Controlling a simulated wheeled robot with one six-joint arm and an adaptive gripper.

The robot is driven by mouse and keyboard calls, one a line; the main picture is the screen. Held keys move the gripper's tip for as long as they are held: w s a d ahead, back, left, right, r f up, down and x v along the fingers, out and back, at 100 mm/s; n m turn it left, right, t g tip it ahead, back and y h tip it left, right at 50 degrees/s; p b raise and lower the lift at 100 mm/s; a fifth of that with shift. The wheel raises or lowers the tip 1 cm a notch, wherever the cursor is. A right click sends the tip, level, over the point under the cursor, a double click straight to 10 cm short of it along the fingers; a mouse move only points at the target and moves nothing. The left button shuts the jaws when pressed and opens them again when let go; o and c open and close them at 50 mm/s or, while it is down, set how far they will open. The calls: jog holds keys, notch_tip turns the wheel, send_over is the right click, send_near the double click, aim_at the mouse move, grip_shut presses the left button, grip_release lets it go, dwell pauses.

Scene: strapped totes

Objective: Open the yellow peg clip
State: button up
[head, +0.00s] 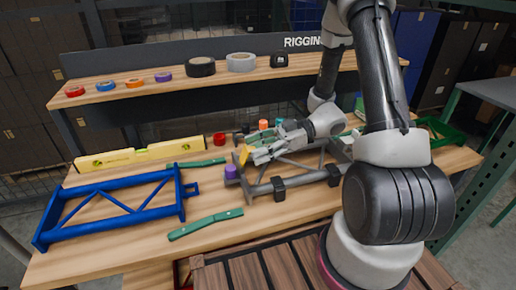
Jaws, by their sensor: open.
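A small yellow piece, apparently the yellow peg clip (244,155), shows on the workbench just left of my gripper's fingertips, near the left end of a grey tube frame. My gripper (256,156) reaches in from the right, low over the bench, with its fingers pointing left toward the yellow piece. Its fingers are apart. The view is too small to tell whether they touch the clip or stand around it. My fingers and wrist hide part of the area behind, and the clip's own jaws cannot be made out.
The grey frame (262,188) with black clamps lies under my gripper. A purple piece (231,172) stands at its left end. Tape rolls (201,67) line the raised shelf. The front-left bench is partly clear.

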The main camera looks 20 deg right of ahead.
jog(key=shift+d, duration=0.1)
jog(key=v, duration=1.1)
jog(key=shift+d, duration=0.35)
jog(key=shift+r, duration=0.1)
